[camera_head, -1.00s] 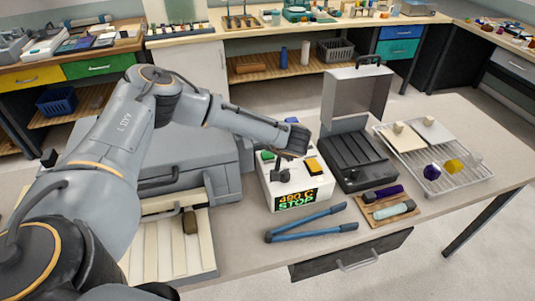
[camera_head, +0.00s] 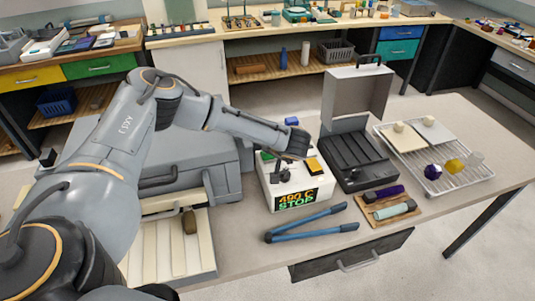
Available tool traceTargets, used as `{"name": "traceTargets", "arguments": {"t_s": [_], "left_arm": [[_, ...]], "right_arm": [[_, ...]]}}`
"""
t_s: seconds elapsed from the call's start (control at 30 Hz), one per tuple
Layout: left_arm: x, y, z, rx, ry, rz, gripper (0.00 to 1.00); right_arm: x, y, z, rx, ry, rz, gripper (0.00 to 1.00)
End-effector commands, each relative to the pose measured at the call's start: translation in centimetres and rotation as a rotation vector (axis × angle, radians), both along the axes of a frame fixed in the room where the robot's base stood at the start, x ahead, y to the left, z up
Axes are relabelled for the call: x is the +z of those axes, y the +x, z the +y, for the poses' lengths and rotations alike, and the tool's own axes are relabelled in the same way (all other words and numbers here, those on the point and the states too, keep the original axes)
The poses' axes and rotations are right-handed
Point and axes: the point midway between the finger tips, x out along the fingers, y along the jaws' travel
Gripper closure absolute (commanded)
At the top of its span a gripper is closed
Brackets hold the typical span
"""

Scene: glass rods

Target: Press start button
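A white control box (camera_head: 299,185) stands on the table. Its front display (camera_head: 296,199) reads about "490 C" in orange and "STOP" in green. Its top has a green button (camera_head: 267,155), partly covered, and a yellow-orange pad (camera_head: 313,165). A dark knob-like part (camera_head: 279,168) shows at the top's front left. My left gripper (camera_head: 298,147) is over the back of the box top, dark and seen from behind the wrist. Its fingertips are hidden or too small to tell, as is any contact. My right gripper is out of view.
A large grey furnace-like unit (camera_head: 165,150) stands left of the box. An open black case (camera_head: 355,158), a wire tray (camera_head: 440,180), a board with rods (camera_head: 388,218) and blue-handled tongs (camera_head: 300,228) lie right and in front. A blue block (camera_head: 291,121) sits behind.

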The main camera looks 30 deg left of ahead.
Motion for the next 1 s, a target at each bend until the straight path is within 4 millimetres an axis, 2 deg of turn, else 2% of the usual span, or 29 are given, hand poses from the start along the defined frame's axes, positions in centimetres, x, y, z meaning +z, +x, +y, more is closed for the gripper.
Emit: {"name": "traceTargets", "arguments": {"t_s": [0.7,1.0], "left_arm": [[-0.6,0.0,0.0,-0.001,-0.001,0.001,1.00],[0.9,0.0,0.0,0.000,0.000,0.001,1.00]], "right_arm": [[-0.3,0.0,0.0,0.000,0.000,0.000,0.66],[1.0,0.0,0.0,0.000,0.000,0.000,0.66]]}}
